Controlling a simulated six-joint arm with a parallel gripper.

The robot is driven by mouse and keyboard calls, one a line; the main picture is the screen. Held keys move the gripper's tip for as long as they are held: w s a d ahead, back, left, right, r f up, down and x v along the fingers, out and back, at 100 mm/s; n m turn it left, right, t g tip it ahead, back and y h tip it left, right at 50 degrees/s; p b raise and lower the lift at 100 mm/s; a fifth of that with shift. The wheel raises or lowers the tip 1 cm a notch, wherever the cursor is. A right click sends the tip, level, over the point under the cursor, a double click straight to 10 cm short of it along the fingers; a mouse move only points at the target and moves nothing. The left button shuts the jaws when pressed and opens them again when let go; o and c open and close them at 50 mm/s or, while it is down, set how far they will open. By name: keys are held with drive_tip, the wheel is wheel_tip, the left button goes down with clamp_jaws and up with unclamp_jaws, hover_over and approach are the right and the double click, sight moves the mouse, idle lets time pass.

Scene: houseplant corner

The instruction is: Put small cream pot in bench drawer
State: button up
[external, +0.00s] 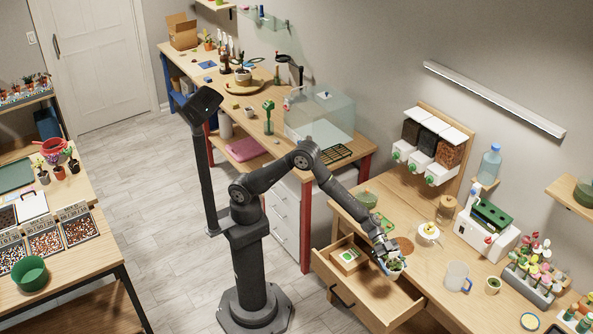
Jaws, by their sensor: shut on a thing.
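The bench drawer (378,303) is pulled open at the front of the right-hand wooden bench. My gripper (388,262) points down over the drawer's back right part. It is shut on a small cream pot (395,271) with green in its top. The fingers hide part of the pot, and I cannot tell whether it touches the drawer floor. A small wooden box (348,258) with a green item in it lies in the drawer's left part.
A terracotta saucer (404,244) lies just behind the gripper. The drawer's front middle is clear.

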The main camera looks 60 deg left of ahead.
hover_over(385, 300)
wheel_tip(385, 300, down, 18)
drive_tip(key=shift+f, duration=0.15)
idle(0.4)
drive_tip(key=shift+f, duration=0.15)
drive_tip(key=o, duration=1.2)
drive_tip(key=v, duration=0.5)
drive_tip(key=shift+a+r, duration=0.1)
drive_tip(key=shift+r, duration=0.3)
wheel_tip(385, 300, up, 6)
drive_tip(key=shift+r, duration=0.25)
